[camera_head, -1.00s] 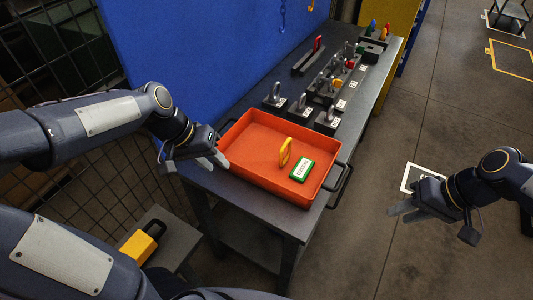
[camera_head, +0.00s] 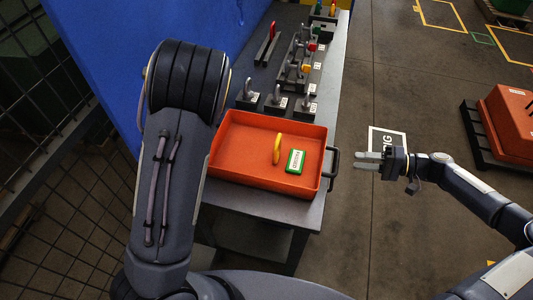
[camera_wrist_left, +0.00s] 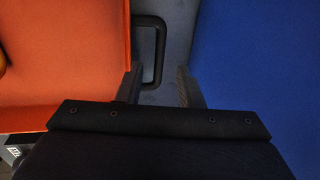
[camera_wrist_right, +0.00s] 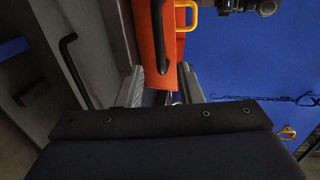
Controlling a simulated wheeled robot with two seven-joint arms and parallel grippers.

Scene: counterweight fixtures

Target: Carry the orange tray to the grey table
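The orange tray (camera_head: 232,172) rests on a dark grey bench (camera_head: 262,207). It holds a yellow handle-shaped piece (camera_head: 277,148) and a green box with a white label (camera_head: 295,161). In the head view my left arm hides the tray's left end and my left gripper. In the left wrist view my left gripper (camera_wrist_left: 160,90) is open, with the tray's black handle (camera_wrist_left: 161,55) between and ahead of its fingers. My right gripper (camera_head: 361,160) is open, right of the tray's right handle (camera_head: 334,168) and apart from it. The right wrist view shows that handle (camera_wrist_right: 160,45) ahead.
Several grey weights and holders (camera_head: 276,101) stand on the bench behind the tray. A blue panel (camera_head: 120,60) runs along the bench's left side. An orange case (camera_head: 512,120) sits on a dark pallet at right. The floor between is mostly clear, with a white marked sign.

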